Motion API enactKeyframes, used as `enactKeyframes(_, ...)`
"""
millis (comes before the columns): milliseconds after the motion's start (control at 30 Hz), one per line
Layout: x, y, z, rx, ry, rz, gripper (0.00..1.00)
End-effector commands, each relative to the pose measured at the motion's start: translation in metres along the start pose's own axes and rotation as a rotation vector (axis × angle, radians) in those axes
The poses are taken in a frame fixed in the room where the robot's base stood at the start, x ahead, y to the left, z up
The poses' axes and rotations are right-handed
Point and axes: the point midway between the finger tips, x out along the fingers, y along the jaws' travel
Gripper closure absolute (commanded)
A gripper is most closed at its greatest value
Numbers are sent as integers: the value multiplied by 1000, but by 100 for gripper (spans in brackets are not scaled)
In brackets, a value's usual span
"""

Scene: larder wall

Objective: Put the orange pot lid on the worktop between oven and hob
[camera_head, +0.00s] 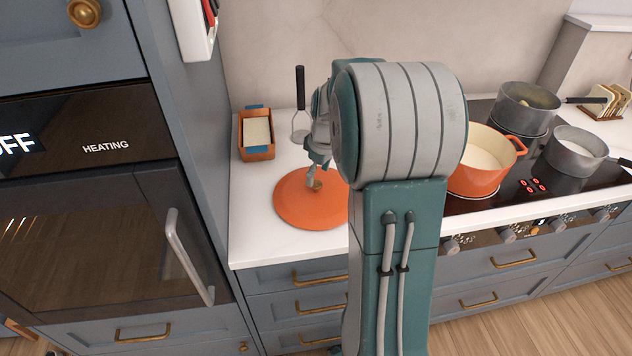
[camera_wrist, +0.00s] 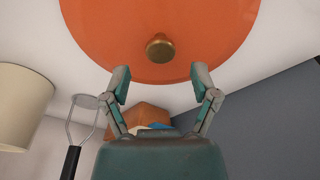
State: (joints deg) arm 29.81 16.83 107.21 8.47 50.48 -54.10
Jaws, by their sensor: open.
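The orange pot lid (camera_head: 297,203) lies flat on the white worktop (camera_head: 250,240) between the oven and the hob. Its brass knob (camera_wrist: 159,47) shows in the wrist view, with the lid (camera_wrist: 210,30) filling the top of that picture. My gripper (camera_wrist: 160,82) is open, its fingers apart and nothing between them. The fingertips are close to the lid's rim, with the knob beyond them. In the head view my gripper (camera_head: 313,182) is just above the lid near the knob. My arm hides the lid's right part.
The oven (camera_head: 90,190) stands at left. A copper tin with a pale block (camera_head: 257,134) and a masher (camera_head: 300,95) are behind the lid. On the hob (camera_head: 550,185) at right are an orange pot (camera_head: 480,180) and grey pans (camera_head: 580,150). The worktop's front left is clear.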

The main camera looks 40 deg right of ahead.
Motion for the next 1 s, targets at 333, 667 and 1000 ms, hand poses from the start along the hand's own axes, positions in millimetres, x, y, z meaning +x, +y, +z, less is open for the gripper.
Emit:
enactKeyframes(333, -68, 1, 0, 1, 1, 3, 23)
enactKeyframes(667, -97, -28, -3, 17, 15, 24, 23)
enactKeyframes(1000, -140, -156, 18, 141, 130, 109, 23)
